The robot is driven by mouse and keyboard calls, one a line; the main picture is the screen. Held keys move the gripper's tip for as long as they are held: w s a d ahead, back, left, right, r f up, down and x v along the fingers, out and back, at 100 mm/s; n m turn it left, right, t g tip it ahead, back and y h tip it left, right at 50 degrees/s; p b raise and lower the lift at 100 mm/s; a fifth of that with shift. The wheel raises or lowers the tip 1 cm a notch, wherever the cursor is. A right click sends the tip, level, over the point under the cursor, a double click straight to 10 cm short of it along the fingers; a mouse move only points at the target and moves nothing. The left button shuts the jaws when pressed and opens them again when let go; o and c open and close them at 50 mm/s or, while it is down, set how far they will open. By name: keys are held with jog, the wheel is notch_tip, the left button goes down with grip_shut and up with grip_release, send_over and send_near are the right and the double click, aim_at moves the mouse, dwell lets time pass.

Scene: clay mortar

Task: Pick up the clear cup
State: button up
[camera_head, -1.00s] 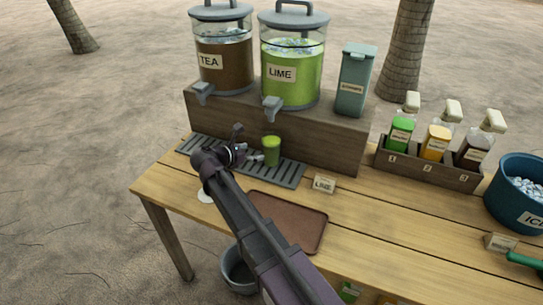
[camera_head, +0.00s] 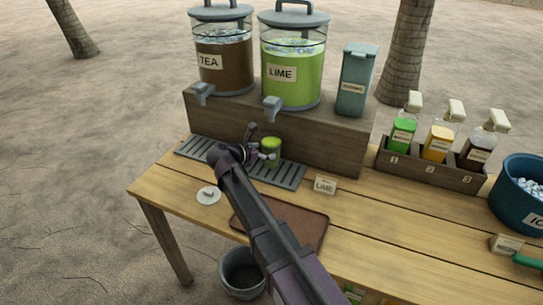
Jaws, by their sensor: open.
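The clear cup (camera_head: 271,147), filled with green drink, stands upright on the grey drip grate (camera_head: 290,176) below the lime dispenser. My gripper (camera_head: 262,146) is open at the cup's left side, with its fingers very close to the cup. My arm comes in from the bottom of the view and hides part of the grate. I cannot tell whether a finger touches the cup.
The lime dispenser (camera_head: 293,82) and the tea dispenser (camera_head: 223,62) stand on a wooden riser behind. A brown tray (camera_head: 304,222), a white disc (camera_head: 208,196) and a lime card (camera_head: 325,185) lie in front. Syrup bottles (camera_head: 438,145) stand at the right.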

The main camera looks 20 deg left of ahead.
jog(key=shift+b+x, duration=0.55)
jog(key=shift+x, duration=1.2)
jog(key=c, duration=1)
